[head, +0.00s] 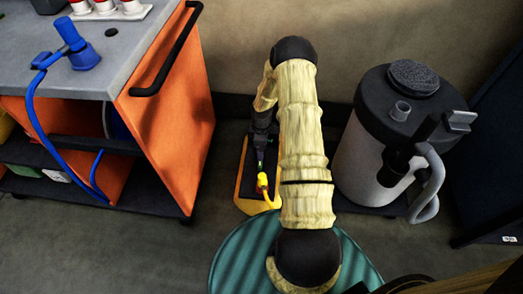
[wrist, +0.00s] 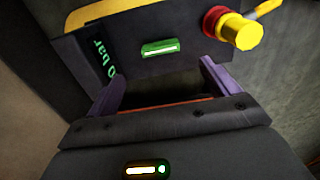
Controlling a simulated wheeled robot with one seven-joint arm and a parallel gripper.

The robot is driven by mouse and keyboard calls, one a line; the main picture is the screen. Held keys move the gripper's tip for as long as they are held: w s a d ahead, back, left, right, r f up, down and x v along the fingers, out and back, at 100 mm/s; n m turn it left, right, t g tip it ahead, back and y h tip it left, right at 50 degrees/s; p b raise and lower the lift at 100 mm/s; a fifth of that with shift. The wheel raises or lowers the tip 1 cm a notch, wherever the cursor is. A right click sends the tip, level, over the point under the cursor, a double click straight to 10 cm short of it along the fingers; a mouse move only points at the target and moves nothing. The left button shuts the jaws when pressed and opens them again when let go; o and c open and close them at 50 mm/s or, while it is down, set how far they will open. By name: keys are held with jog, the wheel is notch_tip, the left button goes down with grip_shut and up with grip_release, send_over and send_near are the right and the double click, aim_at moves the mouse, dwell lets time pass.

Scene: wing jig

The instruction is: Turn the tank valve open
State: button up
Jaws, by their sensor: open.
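The tank valve, a yellow knob with a red collar (wrist: 240,32), shows at the upper right of the wrist view. It appears small in the head view (head: 262,184), left of my arm. It is beside a dark unit (wrist: 190,62) with a green lit bar and green lettering that reads "0 bar", partly cut off. My gripper (wrist: 160,88) is open, with its two purple fingers spread in front of the dark unit and nothing seen between them. The valve lies outside the fingers, beyond the right one. In the head view my arm hides most of the unit.
A yellow-edged base (head: 243,180) stands on the floor behind my arm. An orange-sided workbench (head: 170,110) stands left, with a blue hose (head: 35,110). A grey and black canister (head: 360,160) stands close right. A dark cabinet (head: 490,170) is at the far right.

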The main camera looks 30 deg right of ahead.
notch_tip(320, 180, up, 6)
jog(key=p, duration=0.1)
dwell(0.5)
jog(key=s+a+r+m+t, duration=0.1)
jog(key=s+a+r+m, duration=0.25)
jog(key=r, duration=0.55)
jog(key=s+a+r+m, duration=0.2)
jog(key=a+r, duration=0.3)
jog(key=r, duration=0.4)
jog(key=s+a+r+m+t, duration=0.2)
jog(key=s+a+r+m, duration=0.45)
jog(key=s+r, duration=0.5)
jog(key=w+p+v, duration=0.3)
jog(key=p+v, duration=1.1)
jog(key=p, duration=0.2)
jog(key=w+r+p+v, duration=0.1)
jog(key=w+p+v, duration=0.2)
jog(key=p+v, duration=1.2)
jog(key=shift+a+r+n+p, duration=0.25)
jog(key=shift+a+n+p, duration=0.05)
jog(key=shift+a+p, duration=0.15)
